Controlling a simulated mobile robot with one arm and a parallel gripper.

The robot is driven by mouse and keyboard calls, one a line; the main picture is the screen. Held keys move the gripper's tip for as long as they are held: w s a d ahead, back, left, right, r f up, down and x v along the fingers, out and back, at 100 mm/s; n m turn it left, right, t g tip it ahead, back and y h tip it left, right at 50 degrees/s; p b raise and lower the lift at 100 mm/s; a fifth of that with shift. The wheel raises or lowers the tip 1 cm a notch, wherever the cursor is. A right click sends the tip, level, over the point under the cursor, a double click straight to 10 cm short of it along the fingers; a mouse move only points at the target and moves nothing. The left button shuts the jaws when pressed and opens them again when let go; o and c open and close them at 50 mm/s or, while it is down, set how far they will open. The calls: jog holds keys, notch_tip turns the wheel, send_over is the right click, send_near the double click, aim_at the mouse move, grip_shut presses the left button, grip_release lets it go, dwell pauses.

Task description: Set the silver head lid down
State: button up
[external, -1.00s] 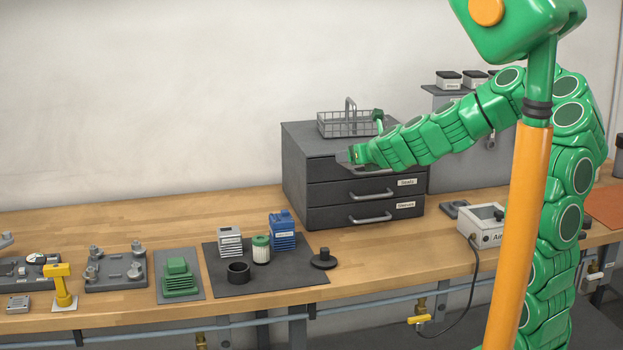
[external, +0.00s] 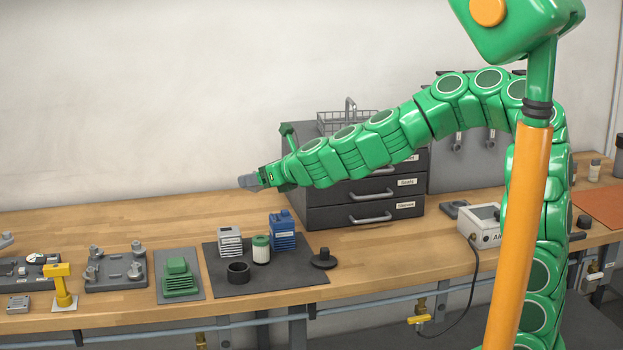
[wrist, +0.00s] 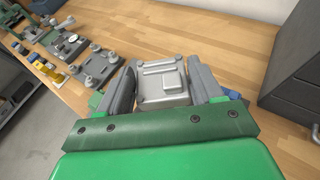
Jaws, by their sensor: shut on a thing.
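The silver head lid (wrist: 162,82) is a square grey metal piece with a raised rib and block on top. My gripper (wrist: 165,88) is shut on it, with one grey finger on each side. In the external view my gripper (external: 252,181) holds it in the air over the back part of the wooden bench, left of the dark drawer cabinet. The lid is hard to make out from the fingers there.
A dark mat (external: 275,285) holds a silver finned part, a blue finned part (external: 282,232), a green-topped filter and a black ring. A green finned part (external: 179,280) lies on a grey plate. The drawer cabinet (external: 335,205) stands right. Bare bench (external: 110,218) lies behind the parts.

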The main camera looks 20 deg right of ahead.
jog(key=s+a+n+g+y, duration=0.1)
jog(key=s+a+n+y, duration=0.1)
jog(key=s+a, duration=0.5)
send_over(191, 266)
jog(key=f, duration=1.5)
jog(key=shift+s+d+f, duration=0.3)
jog(key=shift+s+f, duration=0.05)
jog(key=shift+f, duration=0.05)
jog(key=shift+w+a+f, duration=0.2)
jog(key=shift+w+f, duration=0.05)
jog(key=shift+w, duration=0.05)
jog(key=shift+w+a+f, duration=0.1)
jog(key=shift+w+f, duration=0.05)
jog(key=shift+f, duration=1.65)
jog(key=shift+f, duration=0.65)
